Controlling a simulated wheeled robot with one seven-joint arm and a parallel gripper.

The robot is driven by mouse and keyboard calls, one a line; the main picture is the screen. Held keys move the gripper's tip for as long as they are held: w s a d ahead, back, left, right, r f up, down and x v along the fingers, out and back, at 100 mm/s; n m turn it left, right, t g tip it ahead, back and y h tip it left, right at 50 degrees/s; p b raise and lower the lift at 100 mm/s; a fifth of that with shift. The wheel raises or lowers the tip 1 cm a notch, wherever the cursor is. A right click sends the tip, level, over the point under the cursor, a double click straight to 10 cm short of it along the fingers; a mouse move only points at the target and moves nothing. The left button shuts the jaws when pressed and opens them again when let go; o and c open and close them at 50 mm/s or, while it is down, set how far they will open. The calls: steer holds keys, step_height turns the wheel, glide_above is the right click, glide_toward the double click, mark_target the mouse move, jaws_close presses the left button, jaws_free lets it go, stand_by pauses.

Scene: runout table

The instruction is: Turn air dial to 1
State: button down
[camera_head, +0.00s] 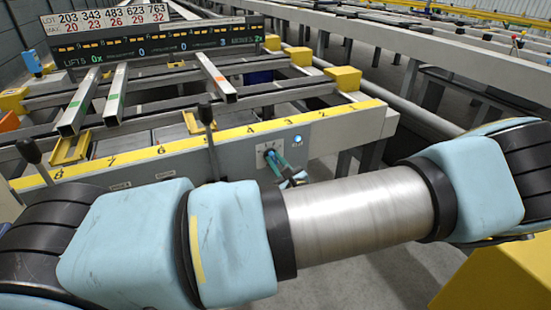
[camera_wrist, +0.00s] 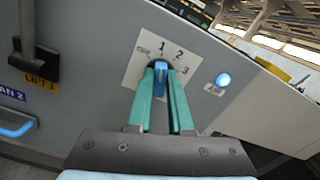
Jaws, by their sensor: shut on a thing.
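The air dial is a blue knob (camera_wrist: 160,80) on a white plate (camera_wrist: 133,70) marked 1, 2 and 3, with a small label left of the 1. In the wrist view its top points up, roughly toward the 1; the fingers hide its sides, so its exact setting is hard to tell. My gripper (camera_wrist: 161,68) has its two teal fingers on either side of the knob, shut on it. In the head view my gripper (camera_head: 273,158) is at the dial plate (camera_head: 262,155) on the table's grey front panel, small and partly hidden by my arm.
A lit blue button (camera_wrist: 223,80) sits right of the dial. In the head view, black-knobbed levers (camera_head: 207,125) stand up from the panel, and metal bars (camera_head: 92,98) lie on the table behind.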

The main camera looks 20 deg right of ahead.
steer(key=shift+f, duration=0.1)
steer(key=c, duration=0.8)
jaws_free()
steer(key=shift+s, duration=0.15)
steer(key=s, duration=0.7)
steer(key=s+d+b, duration=0.1)
steer(key=s, duration=0.2)
steer(key=shift+s, duration=0.3)
steer(key=shift+a, duration=0.1)
